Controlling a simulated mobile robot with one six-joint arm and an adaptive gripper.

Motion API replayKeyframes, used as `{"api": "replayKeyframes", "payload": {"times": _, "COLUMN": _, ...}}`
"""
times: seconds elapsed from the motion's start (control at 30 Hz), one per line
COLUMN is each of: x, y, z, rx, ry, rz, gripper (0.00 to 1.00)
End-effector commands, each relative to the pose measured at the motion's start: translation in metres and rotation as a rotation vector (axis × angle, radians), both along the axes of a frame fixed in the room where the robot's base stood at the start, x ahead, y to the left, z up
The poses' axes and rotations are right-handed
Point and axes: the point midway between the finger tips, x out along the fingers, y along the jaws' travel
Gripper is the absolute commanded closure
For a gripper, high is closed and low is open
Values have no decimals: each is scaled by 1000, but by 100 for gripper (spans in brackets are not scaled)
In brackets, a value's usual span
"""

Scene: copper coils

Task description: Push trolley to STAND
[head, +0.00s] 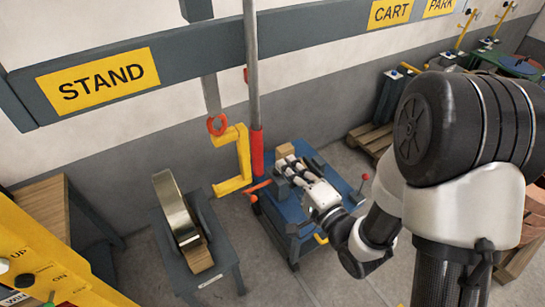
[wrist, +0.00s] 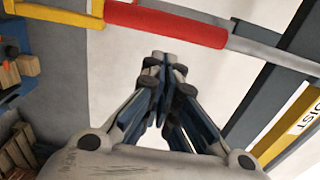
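The yellow STAND sign (head: 98,83) is on the dark overhead rail (head: 190,67). A dark hanger (head: 210,94) below the rail bears a red hook (head: 217,124) with a yellow C-shaped hook (head: 239,160); it seems to be part of the trolley, whose top is cut off. A grey pole (head: 251,60) with a red sleeve (head: 257,152) hangs beside it. My gripper (head: 282,166) is shut and appears empty, right of the sleeve. In the wrist view, the red sleeve (wrist: 165,23) lies across, just beyond my fingertips (wrist: 160,60). Contact cannot be told.
A shiny coil (head: 165,205) stands upright on a grey stand (head: 217,283) at lower left. A blue cart (head: 293,212) is below my gripper. A yellow control panel (head: 50,265) fills the lower left corner. CART (head: 390,12) and PARK (head: 439,6) signs are further right.

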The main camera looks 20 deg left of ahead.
Motion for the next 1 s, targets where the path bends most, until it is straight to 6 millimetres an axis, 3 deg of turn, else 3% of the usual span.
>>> {"api": "replayKeyframes", "payload": {"times": 0.5, "x": 46, "y": 55, "z": 1, "rx": -1, "ry": -1, "rz": 1, "gripper": 100}}
{"api": "replayKeyframes", "payload": {"times": 1.0, "x": 55, "y": 64, "z": 0, "rx": 0, "ry": 0, "rz": 0, "gripper": 100}}
